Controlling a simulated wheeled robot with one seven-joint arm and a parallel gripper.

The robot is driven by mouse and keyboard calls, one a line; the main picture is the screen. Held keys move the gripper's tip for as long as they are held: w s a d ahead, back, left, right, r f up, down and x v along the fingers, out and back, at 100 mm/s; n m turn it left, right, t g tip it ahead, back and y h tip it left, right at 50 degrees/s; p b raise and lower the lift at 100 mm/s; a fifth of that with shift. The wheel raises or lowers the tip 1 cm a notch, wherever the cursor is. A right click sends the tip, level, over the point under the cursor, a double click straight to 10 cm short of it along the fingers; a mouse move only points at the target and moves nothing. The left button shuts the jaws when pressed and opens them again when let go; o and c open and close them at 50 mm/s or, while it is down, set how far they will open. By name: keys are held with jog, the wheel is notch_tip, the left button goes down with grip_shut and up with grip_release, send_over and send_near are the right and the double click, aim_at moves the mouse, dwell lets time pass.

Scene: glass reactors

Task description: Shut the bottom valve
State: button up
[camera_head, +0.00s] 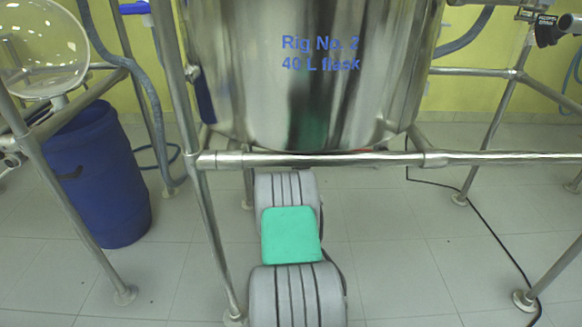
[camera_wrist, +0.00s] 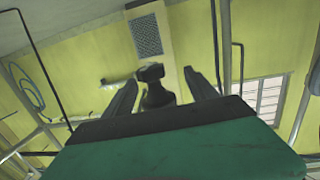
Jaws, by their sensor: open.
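A dark valve-like fitting (camera_wrist: 155,86) with a blocky top shows in the wrist view, in the gap between the fingers of my gripper (camera_wrist: 163,86). A pale stub (camera_wrist: 116,80) sticks out to its left. The fingers are spread and stand on either side of the fitting. I cannot tell how far beyond the fingertips it lies or whether they touch it. In the head view my gripper is not visible. The steel vessel (camera_head: 305,90) marked "Rig No. 2 40 L flask" fills the top middle there, and no valve shows under it.
A metal frame bar (camera_head: 330,159) runs across the vessel's front. A blue barrel (camera_head: 102,180) and a round glass flask (camera_head: 42,45) stand at left. A black fitting (camera_head: 548,32) with a small label is at top right. A black cable (camera_head: 480,226) lies on the tiled floor.

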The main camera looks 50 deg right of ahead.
jog(key=shift+h, duration=0.5)
jog(key=b+x, duration=0.1)
jog(key=x, duration=0.1)
jog(key=b+x, duration=0.1)
jog(key=x, duration=0.2)
jog(key=s+d+b+x, duration=0.1)
jog(key=x, duration=0.2)
jog(key=shift+s+a+f, duration=0.1)
jog(key=shift+s+f, duration=0.05)
jog(key=shift+f, duration=0.2)
jog(key=shift+w+d+r, duration=0.15)
jog(key=shift+w+d, duration=0.05)
jog(key=shift+w, duration=0.05)
jog(key=shift+c, duration=0.2)
jog(key=c, duration=1.4)
